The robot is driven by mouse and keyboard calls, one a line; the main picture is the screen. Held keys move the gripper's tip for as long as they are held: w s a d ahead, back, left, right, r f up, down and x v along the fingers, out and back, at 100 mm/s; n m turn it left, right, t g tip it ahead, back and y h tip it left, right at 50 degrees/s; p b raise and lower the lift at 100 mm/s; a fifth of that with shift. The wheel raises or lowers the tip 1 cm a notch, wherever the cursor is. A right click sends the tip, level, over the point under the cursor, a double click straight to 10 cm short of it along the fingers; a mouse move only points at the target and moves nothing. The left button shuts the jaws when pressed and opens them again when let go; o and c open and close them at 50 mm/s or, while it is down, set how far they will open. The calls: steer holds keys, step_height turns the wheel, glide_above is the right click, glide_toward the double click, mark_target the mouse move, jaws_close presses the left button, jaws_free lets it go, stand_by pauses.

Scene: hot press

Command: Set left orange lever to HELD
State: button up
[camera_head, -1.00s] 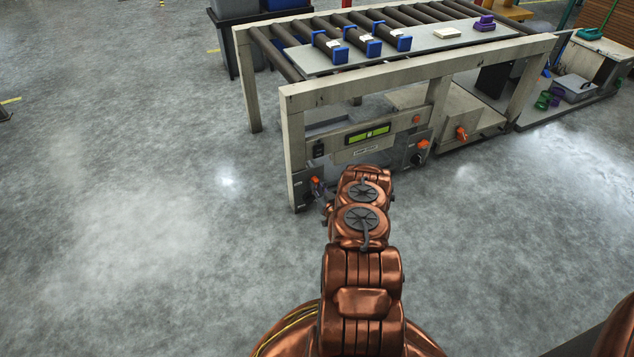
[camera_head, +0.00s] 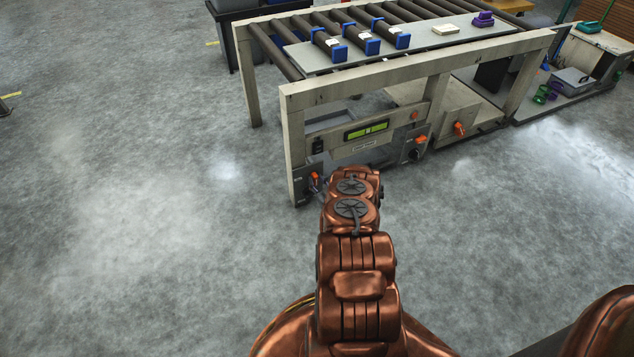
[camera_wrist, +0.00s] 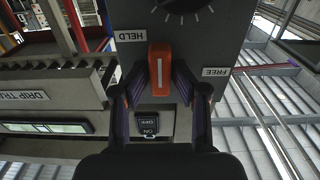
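The left orange lever (camera_head: 314,177) is on the grey panel at the press's left front leg. In the wrist view the same lever (camera_wrist: 160,70) fills the middle, its white line roughly vertical in the picture. The upside-down HELD label (camera_wrist: 130,36) is on its left and the FREE label (camera_wrist: 215,72) on its right; the lever lies between them. My gripper (camera_wrist: 161,66) has one dark purple finger on each side of the lever, with the tips apparently against its sides. In the head view my arm hides most of the gripper.
A black ON/OFF switch (camera_wrist: 148,124) is close to the fingers, and a dark dial (camera_wrist: 182,5) is on the same panel. Further right on the press are a second orange lever (camera_head: 421,141) and a third (camera_head: 460,128).

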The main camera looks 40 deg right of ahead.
steer(key=shift+o, duration=0.5)
steer(key=shift+s, duration=0.1)
steer(key=shift+s, duration=0.15)
steer(key=v, duration=1.1)
steer(key=shift+s+a, duration=0.2)
steer(key=shift+s, duration=0.1)
